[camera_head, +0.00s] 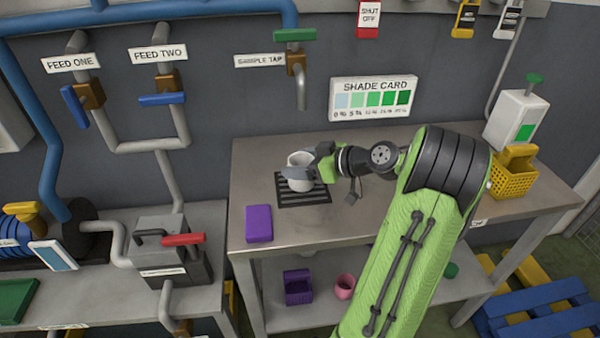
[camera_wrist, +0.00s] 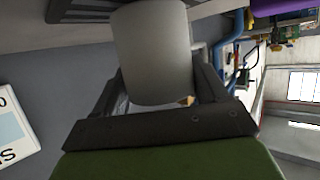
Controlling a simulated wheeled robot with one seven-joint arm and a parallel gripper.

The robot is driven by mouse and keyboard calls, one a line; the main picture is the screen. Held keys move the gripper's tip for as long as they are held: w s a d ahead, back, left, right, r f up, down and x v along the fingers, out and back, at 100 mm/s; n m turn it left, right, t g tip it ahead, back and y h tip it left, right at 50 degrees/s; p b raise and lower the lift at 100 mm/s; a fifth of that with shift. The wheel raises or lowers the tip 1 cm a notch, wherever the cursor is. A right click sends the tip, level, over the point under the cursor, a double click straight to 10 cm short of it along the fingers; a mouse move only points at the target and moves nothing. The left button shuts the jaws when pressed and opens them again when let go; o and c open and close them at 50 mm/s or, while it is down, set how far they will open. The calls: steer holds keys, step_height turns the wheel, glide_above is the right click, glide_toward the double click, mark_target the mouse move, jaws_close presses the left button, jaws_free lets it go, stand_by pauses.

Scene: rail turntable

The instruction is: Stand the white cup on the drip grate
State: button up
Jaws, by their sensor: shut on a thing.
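The white cup (camera_head: 298,179) is at the drip grate (camera_head: 316,196) on the steel table, over the grate's left part in the head view. It looks upright there; whether its base touches the grate I cannot tell. My gripper (camera_head: 308,172) reaches in from the right and is shut on the cup. In the wrist view the cup (camera_wrist: 152,50) fills the space between the fingers of my gripper (camera_wrist: 155,95). A dark slatted edge of the grate (camera_wrist: 84,10) shows at the top left of that view.
The sample tap (camera_head: 300,85) hangs on the wall above the grate. A purple block (camera_head: 259,223) lies left of the grate. A yellow basket (camera_head: 513,178) and a white dispenser (camera_head: 515,122) stand at the table's right end. The shade card (camera_head: 373,97) is on the wall behind.

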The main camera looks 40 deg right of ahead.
steer(key=shift+f, duration=0.25)
steer(key=shift+f, duration=0.15)
steer(key=o, duration=0.6)
steer(key=shift+f, duration=0.1)
steer(key=o, duration=0.4)
steer(key=shift+r, duration=0.35)
steer(key=p+v, duration=0.3)
steer(key=v, duration=0.9)
steer(key=shift+f, duration=0.1)
